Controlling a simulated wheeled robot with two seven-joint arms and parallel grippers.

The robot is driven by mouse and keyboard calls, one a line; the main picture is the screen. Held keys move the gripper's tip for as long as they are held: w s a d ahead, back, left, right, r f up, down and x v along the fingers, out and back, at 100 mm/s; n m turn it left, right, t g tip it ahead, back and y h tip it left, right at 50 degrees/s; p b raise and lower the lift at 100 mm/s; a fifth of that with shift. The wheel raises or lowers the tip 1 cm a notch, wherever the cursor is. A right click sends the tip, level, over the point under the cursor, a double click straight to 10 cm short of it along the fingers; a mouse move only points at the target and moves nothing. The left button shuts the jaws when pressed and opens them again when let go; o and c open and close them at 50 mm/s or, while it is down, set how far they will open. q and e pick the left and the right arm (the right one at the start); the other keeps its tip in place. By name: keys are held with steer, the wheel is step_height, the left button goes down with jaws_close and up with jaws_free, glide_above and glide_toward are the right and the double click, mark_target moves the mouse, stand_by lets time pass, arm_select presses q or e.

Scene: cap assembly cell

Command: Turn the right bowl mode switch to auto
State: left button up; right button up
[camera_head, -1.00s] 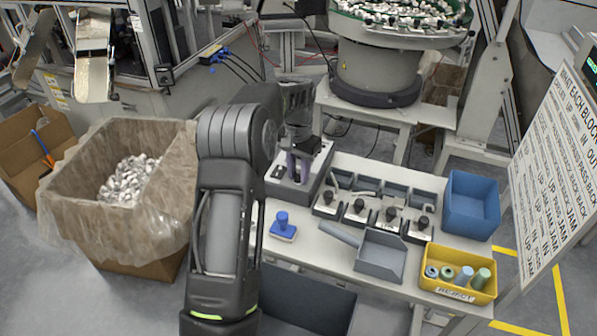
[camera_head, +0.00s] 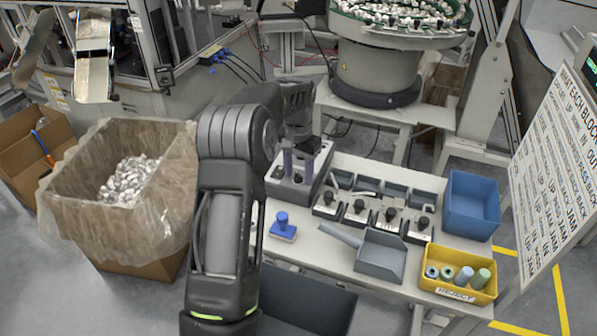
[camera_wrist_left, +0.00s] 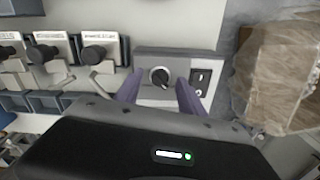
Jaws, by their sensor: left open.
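A grey control box (camera_head: 290,186) stands at the back left of the white table. In the left wrist view the box (camera_wrist_left: 150,58) carries a round black knob (camera_wrist_left: 160,77) with a pale pointer mark and a black rocker switch (camera_wrist_left: 200,78) beside it. Any mode lettering is too small to read. My left gripper (camera_head: 298,170) is over the box. In the left wrist view its purple fingers (camera_wrist_left: 159,95) are open, one on either side of the knob, with visible space between them and it. My right gripper is not in view.
A row of small stations with black knobs (camera_head: 361,206) stands right of the box. A blue stamp (camera_head: 282,226), grey scoop (camera_head: 381,256), yellow bin (camera_head: 458,287) and blue bin (camera_head: 471,204) share the table (camera_head: 320,255). A lined carton (camera_head: 92,180) stands left; the bowl feeder (camera_head: 378,68) stands behind.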

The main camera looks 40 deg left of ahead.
mark_target(299, 174)
arm_select(q)
steer(key=shift+r, duration=0.1)
steer(key=shift+r+b, duration=0.4)
steer(key=shift+r, duration=3.4)
